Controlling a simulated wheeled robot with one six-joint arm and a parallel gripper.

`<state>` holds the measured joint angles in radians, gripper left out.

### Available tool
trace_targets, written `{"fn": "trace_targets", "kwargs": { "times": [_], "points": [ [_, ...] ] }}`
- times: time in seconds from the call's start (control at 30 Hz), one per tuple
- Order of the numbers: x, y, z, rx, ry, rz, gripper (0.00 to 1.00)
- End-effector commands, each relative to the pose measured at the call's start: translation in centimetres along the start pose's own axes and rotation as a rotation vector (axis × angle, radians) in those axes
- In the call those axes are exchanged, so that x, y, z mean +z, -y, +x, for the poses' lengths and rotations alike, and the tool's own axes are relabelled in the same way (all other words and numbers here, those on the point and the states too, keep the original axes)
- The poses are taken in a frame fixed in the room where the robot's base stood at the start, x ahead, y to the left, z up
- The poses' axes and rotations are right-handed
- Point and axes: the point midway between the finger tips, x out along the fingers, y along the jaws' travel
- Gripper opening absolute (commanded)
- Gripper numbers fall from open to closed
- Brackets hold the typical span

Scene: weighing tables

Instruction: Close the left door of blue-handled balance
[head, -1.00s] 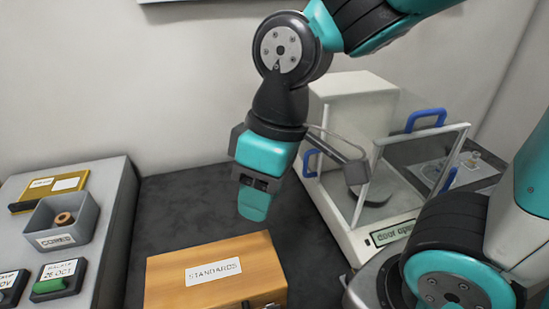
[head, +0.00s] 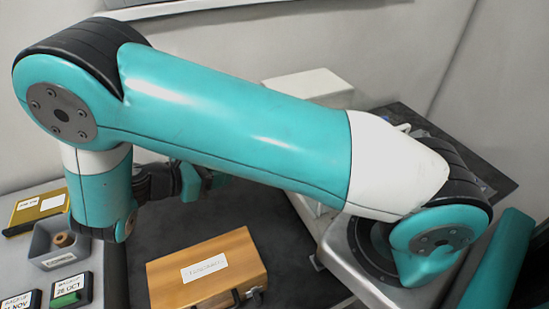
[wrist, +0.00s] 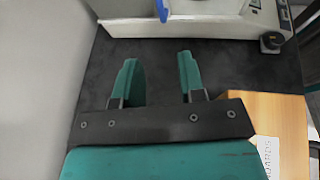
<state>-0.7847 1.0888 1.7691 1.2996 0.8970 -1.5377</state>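The blue-handled balance (head: 308,84) is mostly hidden behind my arm in the head view; only the top of its white housing and a strip of its left side show. Its white base also shows at the top of the wrist view (wrist: 215,24). One blue handle (wrist: 161,10) is at the top edge there, ahead of the fingers and apart from them. How far the left door is open cannot be told. My gripper (wrist: 157,62) is open and empty. In the head view it is partly hidden by my arm.
A wooden STANDARDS box (head: 207,270) sits on the dark tabletop (head: 190,228), close to my gripper's right in the wrist view (wrist: 280,120). A grey bin (head: 60,243) and a yellow case (head: 40,208) lie on the left surface. Dark tabletop between fingers and balance is clear.

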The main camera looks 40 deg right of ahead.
Motion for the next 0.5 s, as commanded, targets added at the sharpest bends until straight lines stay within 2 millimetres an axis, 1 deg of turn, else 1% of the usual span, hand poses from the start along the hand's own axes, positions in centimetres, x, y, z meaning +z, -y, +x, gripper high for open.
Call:
{"fn": "trace_targets", "kwargs": {
  "times": [0.17,0.5],
  "points": [
    [0.3,0.1,3.4,-0.007,0.003,-0.002,0.37],
    [0.4,0.2,11.2,-0.009,-0.001,-0.001,0.37]
  ]
}}
